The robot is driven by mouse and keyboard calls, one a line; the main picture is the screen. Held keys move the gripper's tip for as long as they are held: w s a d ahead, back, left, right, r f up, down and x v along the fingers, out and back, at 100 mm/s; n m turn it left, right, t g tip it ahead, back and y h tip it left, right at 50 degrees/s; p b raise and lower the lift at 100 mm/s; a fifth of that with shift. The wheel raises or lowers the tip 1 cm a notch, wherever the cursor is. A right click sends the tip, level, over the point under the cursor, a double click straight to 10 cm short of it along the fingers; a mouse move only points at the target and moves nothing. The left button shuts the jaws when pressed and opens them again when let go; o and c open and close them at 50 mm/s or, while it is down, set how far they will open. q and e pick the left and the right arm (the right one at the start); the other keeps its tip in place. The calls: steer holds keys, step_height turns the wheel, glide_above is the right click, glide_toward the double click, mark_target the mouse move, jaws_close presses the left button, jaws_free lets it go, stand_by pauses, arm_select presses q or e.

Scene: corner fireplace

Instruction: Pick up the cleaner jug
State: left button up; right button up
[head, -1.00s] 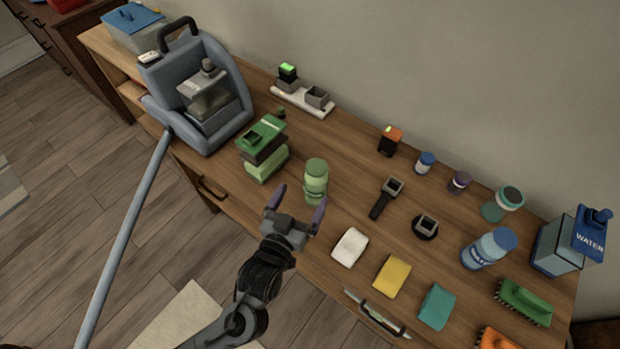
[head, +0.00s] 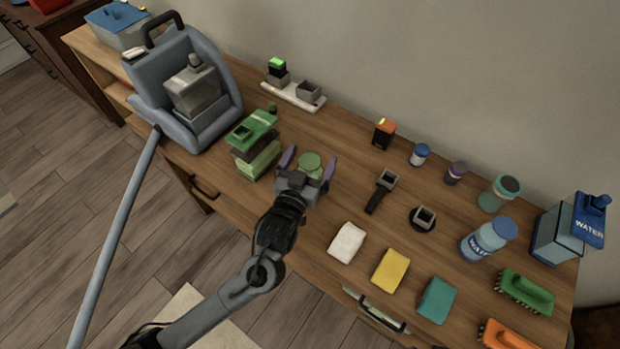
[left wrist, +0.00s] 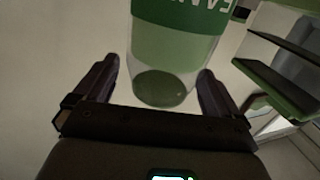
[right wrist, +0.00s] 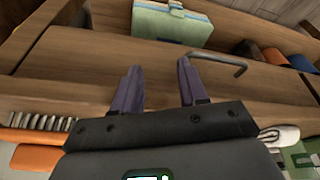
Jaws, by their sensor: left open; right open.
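The cleaner jug (head: 311,162) is a light green round container with a green lid, standing on the wooden counter. In the head view my left gripper (head: 308,174) covers its lower part. In the left wrist view the jug (left wrist: 165,60), with a dark green label band, stands between the two open fingers of my left gripper (left wrist: 158,88). Whether the fingers touch it cannot be told. My right gripper (right wrist: 160,88) is open and empty in the right wrist view, facing the wooden furniture; it does not show in the head view.
A green box-shaped item (head: 256,145) stands close left of the jug. A blue-grey machine (head: 185,90) is farther left. White (head: 347,243), yellow (head: 391,270) and teal (head: 437,299) sponges lie at the front right.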

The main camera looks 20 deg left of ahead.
arm_select(q)
steer(key=shift+w, duration=0.7)
jaws_close()
steer(key=shift+r, duration=0.1)
